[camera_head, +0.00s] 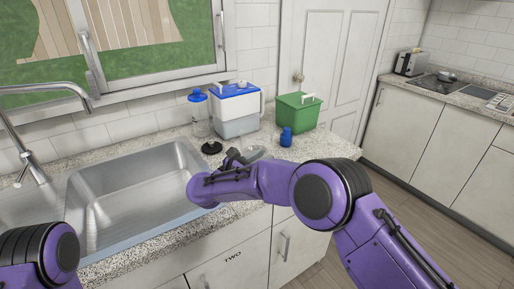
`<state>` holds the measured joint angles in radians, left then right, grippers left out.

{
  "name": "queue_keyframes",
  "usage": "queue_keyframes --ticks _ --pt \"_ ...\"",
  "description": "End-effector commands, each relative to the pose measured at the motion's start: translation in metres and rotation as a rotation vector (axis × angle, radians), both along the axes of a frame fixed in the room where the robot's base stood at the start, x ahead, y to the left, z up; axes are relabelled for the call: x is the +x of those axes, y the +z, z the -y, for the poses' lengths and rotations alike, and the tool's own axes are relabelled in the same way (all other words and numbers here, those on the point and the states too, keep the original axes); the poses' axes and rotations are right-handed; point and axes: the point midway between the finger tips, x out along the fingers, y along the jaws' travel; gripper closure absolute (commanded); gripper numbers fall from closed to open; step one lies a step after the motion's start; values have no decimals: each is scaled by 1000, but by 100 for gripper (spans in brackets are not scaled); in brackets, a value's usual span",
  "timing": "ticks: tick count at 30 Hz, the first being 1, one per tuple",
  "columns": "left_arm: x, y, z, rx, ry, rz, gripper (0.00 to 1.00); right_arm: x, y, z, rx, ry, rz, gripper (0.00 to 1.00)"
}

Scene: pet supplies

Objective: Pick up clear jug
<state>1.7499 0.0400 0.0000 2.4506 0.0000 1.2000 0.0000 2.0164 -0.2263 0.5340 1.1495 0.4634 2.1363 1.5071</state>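A clear jug-like container (200,121) with a blue top stands upright at the back of the counter, right of the sink. My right gripper (236,156) is low over the counter, in front of that container and to its right. A pale, partly see-through thing (257,153) shows right beside the gripper; I cannot tell what it is or whether the fingers touch it. The fingers are dark and small, and their opening is unclear. Part of my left arm shows at the lower left; its gripper is out of view.
A white and blue box (236,127), a green bin (296,112) and a small blue bottle (286,138) stand behind and right of my gripper. A black round thing (211,148) lies near the sink (130,200). A faucet (31,165) rises at left.

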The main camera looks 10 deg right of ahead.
Motion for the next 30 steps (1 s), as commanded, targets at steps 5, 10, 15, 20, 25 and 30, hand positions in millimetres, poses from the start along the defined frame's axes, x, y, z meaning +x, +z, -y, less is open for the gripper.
queue_keyframes --ticks 5,10,15,20,25,30 --pt "0 13 0 0 0 0 28 12 2 19 -1 0 -4 69" --pt "0 33 0 0 0 1 28 26 1 48 -3 -2 -4 69" --pt "0 35 0 1 0 1 28 34 -3 62 -3 -1 -4 69" --pt "0 33 0 0 0 0 28 34 -4 62 -3 0 -4 69" --pt "0 33 0 0 0 0 28 34 -4 61 -3 0 -4 100" --pt "0 34 0 0 0 0 28 34 -3 61 -4 0 -1 100"
